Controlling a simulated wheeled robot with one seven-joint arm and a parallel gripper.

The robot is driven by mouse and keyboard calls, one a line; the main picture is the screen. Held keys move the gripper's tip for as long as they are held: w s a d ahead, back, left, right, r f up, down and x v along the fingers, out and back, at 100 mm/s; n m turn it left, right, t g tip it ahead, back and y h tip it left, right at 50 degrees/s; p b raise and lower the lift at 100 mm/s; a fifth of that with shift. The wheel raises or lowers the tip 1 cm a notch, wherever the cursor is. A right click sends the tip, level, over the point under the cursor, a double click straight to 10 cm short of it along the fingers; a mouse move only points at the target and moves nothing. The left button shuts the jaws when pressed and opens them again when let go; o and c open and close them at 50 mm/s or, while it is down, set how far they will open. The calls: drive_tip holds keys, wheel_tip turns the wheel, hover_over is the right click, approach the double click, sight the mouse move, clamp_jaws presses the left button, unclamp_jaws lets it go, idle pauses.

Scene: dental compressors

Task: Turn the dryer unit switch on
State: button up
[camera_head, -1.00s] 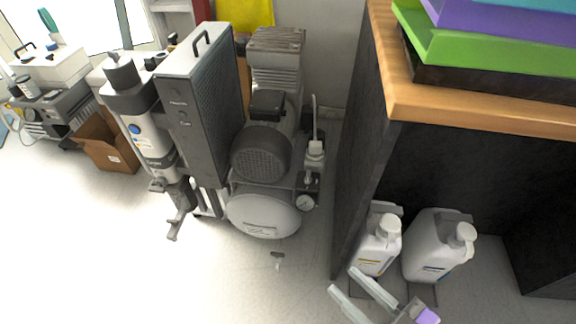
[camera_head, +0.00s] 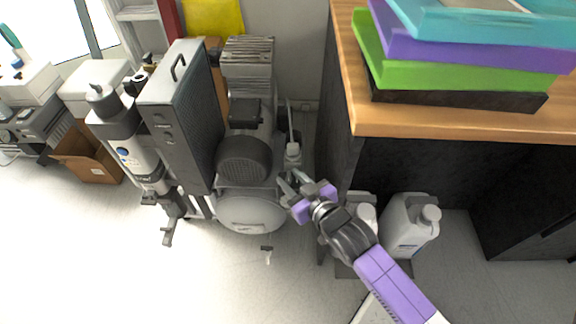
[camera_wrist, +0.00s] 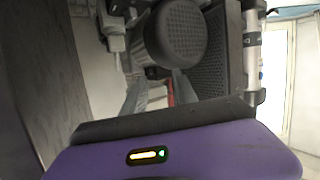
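The dryer unit (camera_head: 186,110) is a tall dark grey box with a top handle, standing left of the compressor motor. Small dark controls (camera_head: 165,127) sit on its narrow front face; their on or off position is too small to tell. In the wrist view its perforated side panel (camera_wrist: 214,55) shows, but the controls cannot be made out. My gripper (camera_head: 289,179) is in front of the compressor's right side, to the right of the dryer unit and apart from it. In the wrist view its two fingers (camera_wrist: 160,92) stand apart with nothing visibly held between them.
The compressor motor (camera_head: 244,158) and white tank (camera_head: 251,213) stand between my gripper and the dryer unit. A wooden-topped counter (camera_head: 440,122) and white jugs (camera_head: 408,226) are on the right. A cardboard box (camera_head: 88,160) is at left.

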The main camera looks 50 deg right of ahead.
sight(289, 176)
drive_tip(key=w+d+m+g+p, duration=0.6)
drive_tip(key=w+d+g+p, duration=0.15)
drive_tip(key=w+d, duration=0.45)
drive_tip(key=s+a+f+g+y, duration=0.1)
drive_tip(key=g, duration=0.1)
drive_tip(key=s+a+m+g+y, duration=0.1)
drive_tip(key=s+a+g+y, duration=0.1)
drive_tip(key=s+a+f+g+y, duration=0.1)
drive_tip(key=s+g, duration=0.1)
drive_tip(key=shift+a+f+m+y, duration=0.3)
drive_tip(key=shift+a+f, duration=0.05)
drive_tip(key=shift+a, duration=0.05)
drive_tip(key=shift+s+a+f, duration=0.1)
drive_tip(key=shift+f, duration=0.2)
drive_tip(key=shift+f+b, duration=1)
drive_tip(key=shift+f, duration=2.6)
clamp_jaws()
